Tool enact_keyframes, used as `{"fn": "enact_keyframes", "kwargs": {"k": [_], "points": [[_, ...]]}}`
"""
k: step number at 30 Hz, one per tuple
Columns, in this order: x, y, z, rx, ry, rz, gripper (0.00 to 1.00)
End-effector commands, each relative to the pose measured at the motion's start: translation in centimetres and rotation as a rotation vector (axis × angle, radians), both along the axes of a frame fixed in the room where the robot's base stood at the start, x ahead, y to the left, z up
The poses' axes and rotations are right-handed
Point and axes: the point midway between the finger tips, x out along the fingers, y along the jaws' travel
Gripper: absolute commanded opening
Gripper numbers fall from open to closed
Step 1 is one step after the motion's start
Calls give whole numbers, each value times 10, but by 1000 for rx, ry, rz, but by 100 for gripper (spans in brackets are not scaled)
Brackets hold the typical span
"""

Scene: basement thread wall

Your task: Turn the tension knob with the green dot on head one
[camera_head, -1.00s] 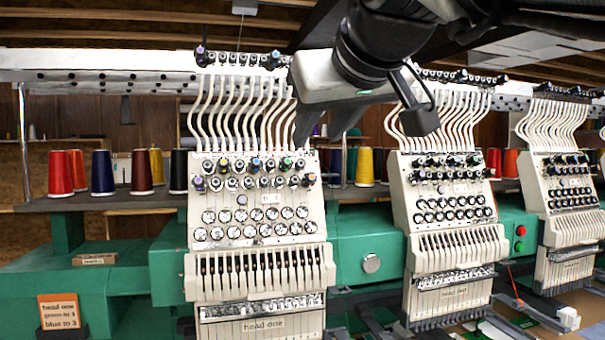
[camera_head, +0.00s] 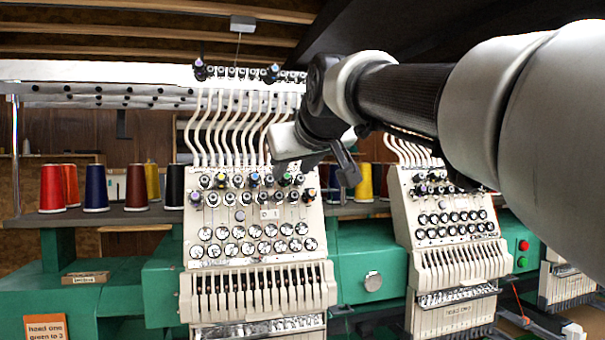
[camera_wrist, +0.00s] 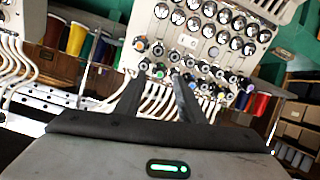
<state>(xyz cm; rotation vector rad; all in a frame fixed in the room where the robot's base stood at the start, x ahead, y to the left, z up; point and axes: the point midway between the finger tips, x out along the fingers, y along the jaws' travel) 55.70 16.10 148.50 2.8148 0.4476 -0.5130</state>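Head one is the cream sewing head (camera_head: 258,215) at the centre of the head view, with two rows of tension knobs above rows of round dials. The green-dot knob (camera_head: 285,179) is in the upper knob row, second from the right. In the wrist view, where the head appears upside down, this knob (camera_wrist: 160,71) shows near the fingertips. My gripper (camera_wrist: 161,78) is open, its two dark fingers apart with that knob appearing between their tips. I cannot tell whether they touch it. In the head view my gripper (camera_head: 306,160) is at the head's upper right, its fingertips partly hidden.
Blue-dot (camera_head: 254,179) and orange-dot (camera_head: 309,195) knobs sit close by. White thread tubes (camera_head: 235,125) rise just above the knobs. A second head (camera_head: 445,215) stands to the right. Thread cones (camera_head: 96,187) line the shelf. An orange note card (camera_head: 46,327) is at lower left.

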Motion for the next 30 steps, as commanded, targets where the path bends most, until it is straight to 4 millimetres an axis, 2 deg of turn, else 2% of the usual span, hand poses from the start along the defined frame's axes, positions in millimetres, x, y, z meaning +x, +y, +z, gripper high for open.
{"fn": "enact_keyframes", "kwargs": {"k": [3, 6, 17, 24, 30], "points": [[16, 4, -7, -1, 2, 0, 36], [23, 6, -10, 0, 0, 0, 36], [28, 8, -12, 0, 0, -1, 36], [28, 8, -12, 0, 0, -1, 0], [27, 8, -12, -7, -2, 2, 0]]}}
